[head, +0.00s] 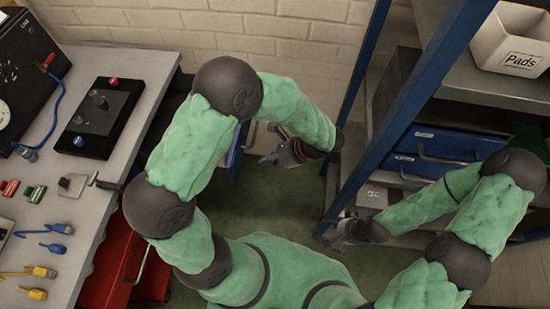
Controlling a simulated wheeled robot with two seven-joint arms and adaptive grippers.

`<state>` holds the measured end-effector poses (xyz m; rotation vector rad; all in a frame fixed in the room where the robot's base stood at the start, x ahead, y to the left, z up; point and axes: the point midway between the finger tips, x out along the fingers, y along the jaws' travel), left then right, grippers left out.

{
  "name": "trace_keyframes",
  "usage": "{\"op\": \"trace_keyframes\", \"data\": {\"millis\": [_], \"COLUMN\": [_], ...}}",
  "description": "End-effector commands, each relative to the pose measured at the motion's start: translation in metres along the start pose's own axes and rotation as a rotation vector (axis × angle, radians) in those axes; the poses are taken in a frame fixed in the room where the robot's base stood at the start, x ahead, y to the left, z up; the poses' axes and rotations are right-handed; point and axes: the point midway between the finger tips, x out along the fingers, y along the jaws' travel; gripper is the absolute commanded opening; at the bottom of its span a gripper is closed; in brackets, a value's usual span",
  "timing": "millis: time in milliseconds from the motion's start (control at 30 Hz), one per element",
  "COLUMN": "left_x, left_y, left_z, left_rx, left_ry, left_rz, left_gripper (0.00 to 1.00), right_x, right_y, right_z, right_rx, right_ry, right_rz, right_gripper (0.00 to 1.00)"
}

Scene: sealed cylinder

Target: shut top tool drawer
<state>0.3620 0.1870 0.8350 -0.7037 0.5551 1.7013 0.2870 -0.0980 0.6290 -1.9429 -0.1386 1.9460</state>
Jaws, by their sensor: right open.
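Red drawers (152,279) with a pale bar handle show under the left bench, partly hidden by my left arm. A blue drawer front (236,158) shows behind my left arm, mostly hidden. Blue drawers (432,150) with bar handles and small labels are in the rack at right. I cannot tell which of these is the top tool drawer. My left gripper (272,150) is over the green floor, right of the hidden blue drawer and apart from it; its jaw state is unclear. My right gripper (335,235) is open and empty by the rack's lower front edge.
The left bench (133,67) holds a black instrument, a dark control box (100,117), cables and connectors. A white "Pads" bin (513,40) is on the upper shelf. Green floor (255,205) is clear between bench and rack.

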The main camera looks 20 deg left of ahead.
Motion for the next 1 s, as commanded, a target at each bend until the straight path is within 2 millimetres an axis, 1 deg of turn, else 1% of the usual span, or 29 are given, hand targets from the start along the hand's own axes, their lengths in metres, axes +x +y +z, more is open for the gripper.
{"op": "trace_keyframes", "data": {"millis": [33,200,400,600,1000], "left_x": [0.012,0.043,0.060,0.068,0.068], "left_y": [0.001,0.001,0.001,0.001,0.000], "left_z": [-0.002,-0.002,0.018,0.027,0.029], "left_rx": [-0.002,-0.001,-0.002,-0.001,0.000], "left_ry": [0.000,0.000,0.001,0.001,0.001], "left_rz": [0.004,0.004,0.003,0.002,0.001], "left_gripper": [0.00,0.00,0.00,0.00,0.00], "right_x": [0.006,0.017,0.024,0.027,0.027], "right_y": [0.002,0.006,0.009,0.010,0.010], "right_z": [0.000,-0.001,-0.001,-0.001,-0.001], "right_rx": [0.000,0.000,0.000,0.000,0.000], "right_ry": [0.000,0.000,0.000,0.000,0.000], "right_rz": [0.000,0.000,0.000,0.000,0.000], "right_gripper": [1.00,1.00,1.00,1.00,1.00]}}
